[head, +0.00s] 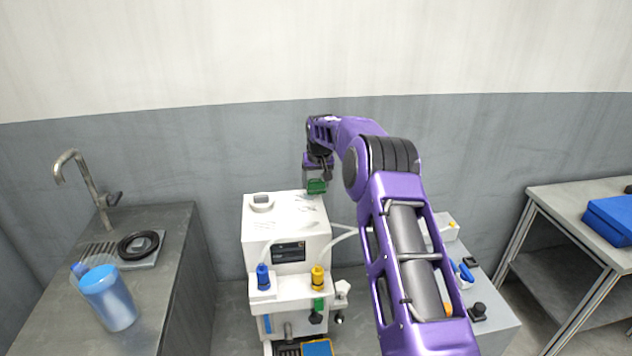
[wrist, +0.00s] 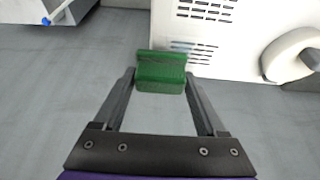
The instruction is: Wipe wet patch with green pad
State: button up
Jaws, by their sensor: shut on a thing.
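The green pad (wrist: 161,72) is held between the fingertips of my gripper (wrist: 160,80) in the wrist view. In the head view my gripper (head: 317,180) is above the right part of the white machine's top, with the green pad (head: 317,187) at its lower end. I cannot tell whether the pad touches the top. Faint greyish marks (head: 290,222) show on the machine's top; they may be the wet patch, but I cannot tell for sure.
The white machine (head: 262,237) has a round fitting (head: 262,203) on top and blue and yellow caps in front. A sink counter (head: 178,225) with a blue cup (head: 108,298) stands left. A table (head: 570,208) with a blue case (head: 610,218) stands right.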

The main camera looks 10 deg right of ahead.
aim_at(303, 193)
jog(key=shift+f+b, duration=0.4)
jog(key=shift+f, duration=0.4)
jog(key=shift+a, duration=0.1)
jog(key=shift+a+r, duration=0.15)
jog(key=shift+a, duration=1.75)
jog(key=shift+s+d+f, duration=0.1)
jog(key=shift+d+f, duration=0.15)
jog(key=shift+d, duration=0.8)
jog(key=shift+d+f, duration=0.2)
jog(key=shift+d, duration=0.8)
notch_tip(303, 193, up, 2)
jog(key=shift+r+p, duration=0.15)
jog(key=shift+p, duration=0.6)
jog(key=shift+r, duration=2)
